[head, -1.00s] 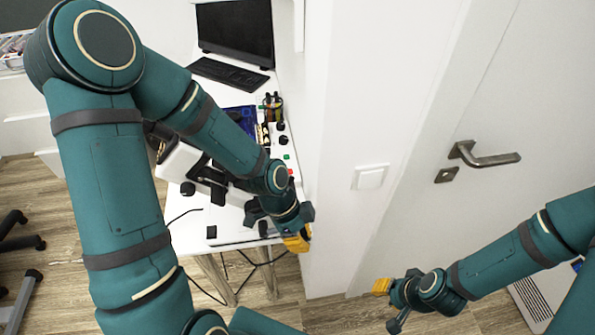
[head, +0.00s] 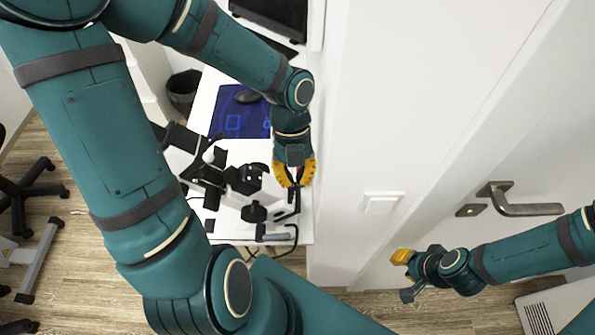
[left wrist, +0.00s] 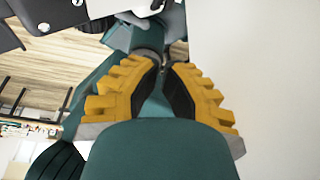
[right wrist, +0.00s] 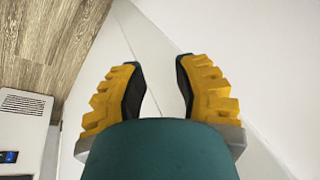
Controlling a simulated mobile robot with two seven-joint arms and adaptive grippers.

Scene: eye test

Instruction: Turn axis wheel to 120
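A black and white instrument (head: 208,172) with arms and dark knobs stands on the white table in the head view. No axis wheel or scale on it can be made out clearly. My left gripper (head: 293,183) is at the instrument's right side, over the table's right part, with a thin black part just below its yellow fingers. In the left wrist view its fingertips (left wrist: 164,66) are close together; whether they grip something cannot be seen. My right gripper (head: 402,272) is in front of the white door, and in the right wrist view (right wrist: 158,72) it is open and empty.
The table (head: 207,92) carries a blue mat (head: 228,121) and a dark monitor (head: 285,12). A white wall with a switch (head: 381,203) stands close right of my left gripper. A door handle (head: 525,208) is at the right. A chair base (head: 35,188) stands at the left.

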